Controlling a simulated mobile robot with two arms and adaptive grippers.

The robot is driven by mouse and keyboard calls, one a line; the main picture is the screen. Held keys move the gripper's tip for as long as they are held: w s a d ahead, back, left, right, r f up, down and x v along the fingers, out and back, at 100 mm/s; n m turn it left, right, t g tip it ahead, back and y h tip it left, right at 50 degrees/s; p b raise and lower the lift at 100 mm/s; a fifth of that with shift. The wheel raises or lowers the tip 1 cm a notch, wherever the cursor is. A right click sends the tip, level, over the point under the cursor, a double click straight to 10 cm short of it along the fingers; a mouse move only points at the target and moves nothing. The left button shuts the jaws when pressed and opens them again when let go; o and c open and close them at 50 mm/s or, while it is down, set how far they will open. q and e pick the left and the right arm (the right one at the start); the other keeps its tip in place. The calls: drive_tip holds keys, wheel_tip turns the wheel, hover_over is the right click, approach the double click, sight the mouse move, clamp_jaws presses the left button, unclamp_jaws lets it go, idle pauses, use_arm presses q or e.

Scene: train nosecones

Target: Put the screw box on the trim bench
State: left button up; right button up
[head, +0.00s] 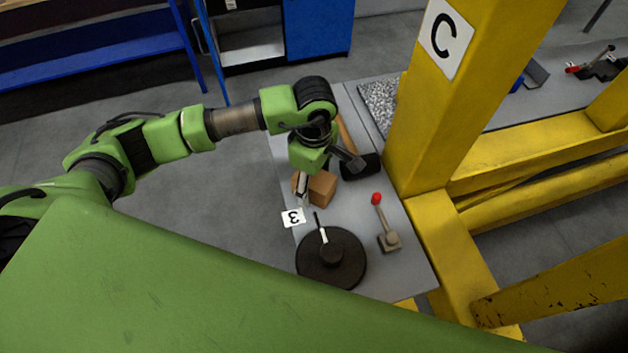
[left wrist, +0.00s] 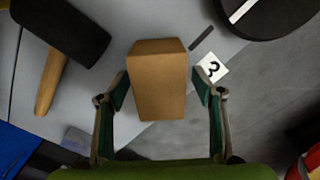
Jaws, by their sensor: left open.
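A brown box, likely the screw box (head: 322,189), stands on a grey bench (head: 395,275) with a "3" label at its edge. It also shows in the left wrist view (left wrist: 160,88). My left gripper (head: 328,177) is open above the bench, at the box. In the left wrist view its fingers (left wrist: 160,92) show one on each side of the box, with a visible gap on the right; whether the left finger touches is unclear. No label reads trim bench, so I cannot tell which surface that is. My right gripper is not in view.
A black-headed mallet (head: 360,167) lies just behind the box. A black round disc (head: 331,262) and a red-knobbed lever (head: 385,222) are nearer on the bench. A yellow post (head: 440,110) marked C rises at the right. Blue shelving (head: 95,58) stands far back left.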

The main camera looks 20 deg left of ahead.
use_arm(q)
drive_tip(key=c, duration=1.5)
drive_tip(key=shift+c, duration=1)
drive_tip(key=shift+w+r, duration=0.1)
